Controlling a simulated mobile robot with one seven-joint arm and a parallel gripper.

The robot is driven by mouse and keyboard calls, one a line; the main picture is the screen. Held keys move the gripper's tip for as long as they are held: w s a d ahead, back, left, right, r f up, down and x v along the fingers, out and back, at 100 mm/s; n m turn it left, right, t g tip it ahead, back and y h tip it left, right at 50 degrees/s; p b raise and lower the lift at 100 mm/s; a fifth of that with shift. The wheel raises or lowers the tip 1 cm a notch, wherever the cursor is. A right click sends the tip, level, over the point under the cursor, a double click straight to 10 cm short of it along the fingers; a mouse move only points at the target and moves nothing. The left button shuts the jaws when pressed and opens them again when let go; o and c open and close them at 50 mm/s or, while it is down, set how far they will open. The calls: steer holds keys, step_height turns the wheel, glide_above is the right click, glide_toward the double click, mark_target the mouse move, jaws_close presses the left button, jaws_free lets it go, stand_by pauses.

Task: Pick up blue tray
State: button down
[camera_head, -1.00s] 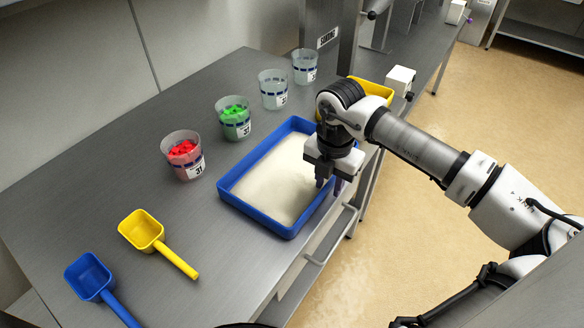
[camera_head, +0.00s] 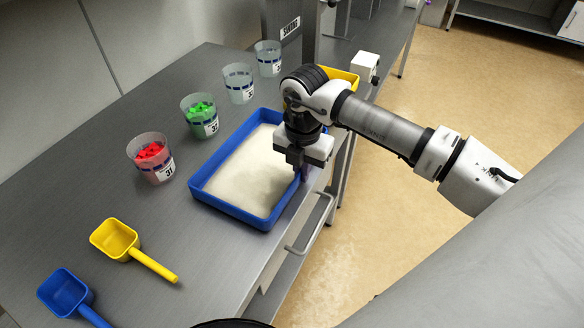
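The blue tray (camera_head: 234,211) sits on the steel counter near its front edge, filled with a white, powder-like material. My gripper (camera_head: 299,172) points down at the tray's right, front-side rim. Its fingers are small and partly dark against the rim. I cannot tell whether they are apart or closed on the rim. The gripper and wrist hide part of the tray's right side.
Behind the tray stand cups with red pieces (camera_head: 150,155) and green pieces (camera_head: 201,114), plus two clear cups (camera_head: 239,84). A yellow scoop (camera_head: 117,240) and a blue scoop (camera_head: 66,292) lie at left. A yellow tray (camera_head: 343,77) is beyond my arm. A handle (camera_head: 312,226) juts from the counter front.

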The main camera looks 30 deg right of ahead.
step_height(320, 180, up, 25)
steer(key=shift+p, duration=0.35)
stand_by(0.4)
steer(key=shift+f, duration=0.1)
steer(key=shift+a, duration=2.5)
steer(key=d, duration=0.5)
